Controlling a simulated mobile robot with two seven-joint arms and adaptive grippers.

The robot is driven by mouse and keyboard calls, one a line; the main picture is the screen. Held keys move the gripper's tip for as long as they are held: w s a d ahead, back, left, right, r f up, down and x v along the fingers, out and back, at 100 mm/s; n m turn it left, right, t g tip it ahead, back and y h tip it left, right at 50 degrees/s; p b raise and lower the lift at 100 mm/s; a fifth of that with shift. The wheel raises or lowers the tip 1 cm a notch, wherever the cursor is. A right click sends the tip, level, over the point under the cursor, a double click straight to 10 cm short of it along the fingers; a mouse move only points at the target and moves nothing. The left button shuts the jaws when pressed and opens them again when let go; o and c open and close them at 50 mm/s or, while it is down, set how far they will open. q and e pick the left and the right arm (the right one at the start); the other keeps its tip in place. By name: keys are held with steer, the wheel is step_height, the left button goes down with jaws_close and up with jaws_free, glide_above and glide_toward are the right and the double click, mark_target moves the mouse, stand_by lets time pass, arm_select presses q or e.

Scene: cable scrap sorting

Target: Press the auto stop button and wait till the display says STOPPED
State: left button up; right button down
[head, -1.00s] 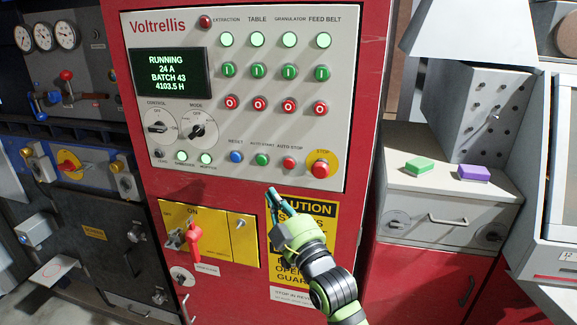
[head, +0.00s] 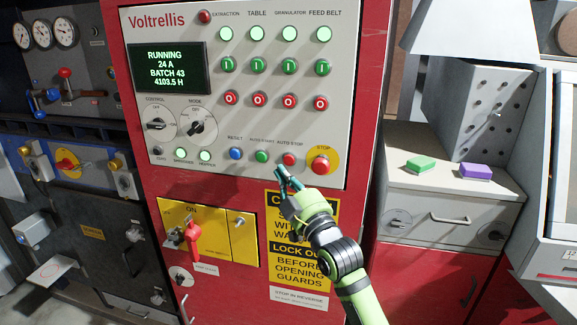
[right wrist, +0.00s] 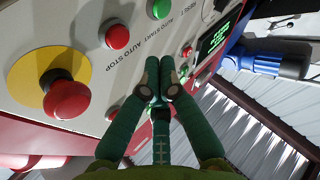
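The auto stop button (head: 289,159) is a small red button low on the grey control panel (head: 340,120). It also shows in the right wrist view (right wrist: 118,36), above and left of my fingertips. The display (head: 165,72) reads RUNNING, 24 A, BATCH 43, 4103.5 H. My right gripper (head: 281,173) is just below the auto stop button in the head view. In the right wrist view its fingertips (right wrist: 160,70) are together with nothing between them, apart from the button. My left gripper is not in view.
A red mushroom stop button (head: 320,165) on a yellow disc sits just right of auto stop. The green auto start button (head: 261,157) and blue reset button (head: 236,154) sit to its left. A yellow switch box (head: 220,236) with a red handle is below.

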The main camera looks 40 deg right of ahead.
mark_target(289, 160)
steer(key=shift+w+d, duration=1)
steer(key=shift+d, duration=0.2)
stand_by(0.6)
steer(key=shift+w+d, duration=0.3)
steer(key=shift+w+d+r, duration=0.1)
steer(key=shift+w+d, duration=0.15)
steer(key=shift+d, duration=0.1)
stand_by(0.8)
steer(key=shift+a, duration=0.1)
steer(key=shift+s+a, duration=0.55)
steer(key=shift+p, duration=0.3)
